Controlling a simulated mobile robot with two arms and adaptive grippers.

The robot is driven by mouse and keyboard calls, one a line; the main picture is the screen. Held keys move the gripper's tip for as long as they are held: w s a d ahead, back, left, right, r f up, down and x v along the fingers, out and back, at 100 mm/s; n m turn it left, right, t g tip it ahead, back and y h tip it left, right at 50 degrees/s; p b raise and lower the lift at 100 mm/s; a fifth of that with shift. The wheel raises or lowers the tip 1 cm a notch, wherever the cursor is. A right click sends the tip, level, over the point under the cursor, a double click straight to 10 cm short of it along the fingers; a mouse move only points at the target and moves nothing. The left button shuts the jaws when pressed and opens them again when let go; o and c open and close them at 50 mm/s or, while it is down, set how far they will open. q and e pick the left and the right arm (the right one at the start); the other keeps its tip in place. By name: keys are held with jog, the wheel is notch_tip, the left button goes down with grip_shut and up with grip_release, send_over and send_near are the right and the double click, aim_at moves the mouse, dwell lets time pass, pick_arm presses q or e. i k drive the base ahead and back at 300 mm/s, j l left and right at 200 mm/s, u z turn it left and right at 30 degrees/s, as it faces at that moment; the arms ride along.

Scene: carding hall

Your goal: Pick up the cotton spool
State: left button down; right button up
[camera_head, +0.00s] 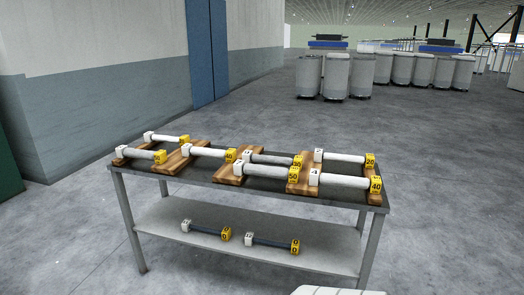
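Several cotton spools lie on their sides on the top of a dark table. Each has a white roll, a white end and a yellow numbered end. One spool (265,171) lies at the front middle and another (343,180) at the front right. Others lie at the back right (340,158), the back left (165,138), the front left (139,154) and left of the middle (207,152). One more (270,159) is partly hidden behind the front middle spool. Wooden holders (180,158) lie under them. Neither gripper is in view.
The table (150,167) has a lower shelf (290,232) with two thin dark bars with white and yellow ends, one left (206,230) and one right (270,242). A wall with a blue door (208,50) stands back left. Grey cans (336,77) stand far back. The floor between is clear.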

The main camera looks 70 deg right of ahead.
aim_at(159, 156)
jog(key=i+l+z, duration=0.15)
jog(key=z, duration=0.3)
jog(key=i+z, duration=0.2)
jog(key=z, duration=0.25)
jog(key=i+z, duration=0.2)
jog(key=z, duration=0.25)
jog(key=i+z, duration=0.15)
jog(key=z, duration=0.3)
